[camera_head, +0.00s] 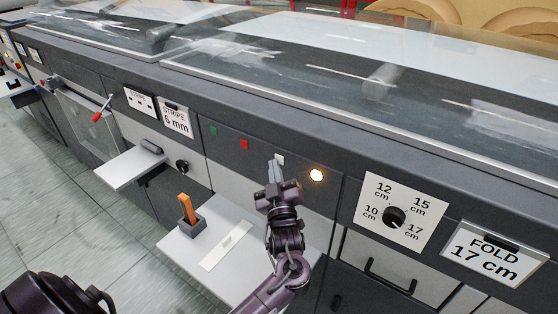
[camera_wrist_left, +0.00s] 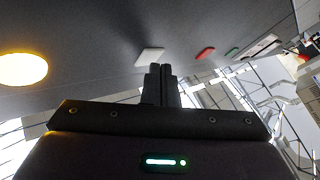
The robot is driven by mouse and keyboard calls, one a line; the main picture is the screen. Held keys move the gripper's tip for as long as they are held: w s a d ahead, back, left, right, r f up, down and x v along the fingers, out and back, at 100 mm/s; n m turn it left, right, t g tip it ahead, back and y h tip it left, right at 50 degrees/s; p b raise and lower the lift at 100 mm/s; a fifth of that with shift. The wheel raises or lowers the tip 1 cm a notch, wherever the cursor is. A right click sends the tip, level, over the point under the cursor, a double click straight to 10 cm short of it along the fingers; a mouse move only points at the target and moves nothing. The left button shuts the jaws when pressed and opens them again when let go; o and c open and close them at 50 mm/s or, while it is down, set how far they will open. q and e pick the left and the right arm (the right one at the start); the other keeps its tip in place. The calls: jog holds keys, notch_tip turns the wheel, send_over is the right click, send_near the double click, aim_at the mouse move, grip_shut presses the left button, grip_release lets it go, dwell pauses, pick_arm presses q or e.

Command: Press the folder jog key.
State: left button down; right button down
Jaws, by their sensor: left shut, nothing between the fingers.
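A white key (camera_head: 280,159) sits on the dark front panel, in a row with a red key (camera_head: 243,144) and a green key (camera_head: 213,131). No lettering for a jog key is readable. My left gripper (camera_head: 275,168) is shut and empty, its fingertips at the white key and covering part of it. In the left wrist view the white key (camera_wrist_left: 149,57) lies just beyond the fingertips (camera_wrist_left: 161,70), slightly to their left. I cannot tell whether they touch. My right gripper is not in view.
A lit amber lamp (camera_head: 316,175) is right of the white key. Further right are a dial (camera_head: 394,217) and a FOLD 17 cm sign (camera_head: 488,256). A white shelf (camera_head: 180,245) with an orange item (camera_head: 187,208) in a grey holder is at lower left of the gripper.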

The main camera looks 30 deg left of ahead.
pick_arm(q)
jog(key=shift+w+b, duration=0.3)
jog(key=shift+w, duration=0.1)
dwell(0.7)
jog(key=shift+s, duration=0.15)
jog(key=shift+s+p, duration=0.35)
jog(key=shift+s, duration=0.35)
jog(key=s, duration=0.1)
jog(key=s+p, duration=0.1)
jog(key=s, duration=0.1)
jog(key=s+p, duration=0.1)
jog(key=s, duration=0.1)
jog(key=shift+a, duration=0.25)
dwell(0.7)
